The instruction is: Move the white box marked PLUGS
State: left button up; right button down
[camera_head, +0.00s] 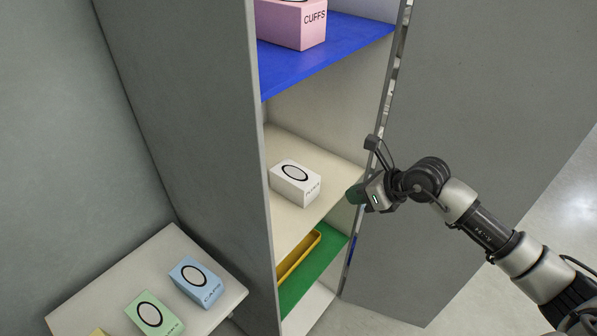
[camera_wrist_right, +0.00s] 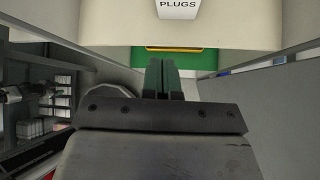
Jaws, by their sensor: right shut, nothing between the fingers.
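The white box marked PLUGS (camera_head: 295,183) sits on the cream middle shelf (camera_head: 285,220) of the grey cabinet, with a black oval on its top. Its lettered face also shows at the top of the right wrist view (camera_wrist_right: 179,9). My right gripper (camera_head: 355,194) is at the cabinet's open front, to the right of the box and apart from it. In the right wrist view its two green fingers (camera_wrist_right: 165,78) are together with nothing between them.
A pink CUFFS box (camera_head: 292,25) stands on the blue shelf (camera_head: 320,55) above. A yellow tray (camera_head: 299,257) lies on the green shelf (camera_head: 318,272) below. The open grey door (camera_head: 480,150) stands right of the cabinet. A side table (camera_head: 175,245) at lower left holds a blue box (camera_head: 196,283) and a green box (camera_head: 153,315).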

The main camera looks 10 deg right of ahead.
jog(key=r+h, duration=0.1)
jog(key=r, duration=0.1)
jog(key=n+b, duration=0.1)
jog(key=b, duration=0.3)
send_near(312, 188)
jog(key=x, duration=0.5)
jog(key=shift+a+f, duration=0.15)
jog(key=shift+f, duration=0.4)
jog(key=shift+w+a, duration=0.3)
jog(key=shift+a, duration=0.05)
pick_arm(q)
jog(key=f, duration=0.3)
jog(key=shift+s+d+f, duration=0.1)
jog(key=shift+d+f, duration=0.05)
jog(key=shift+d, duration=0.25)
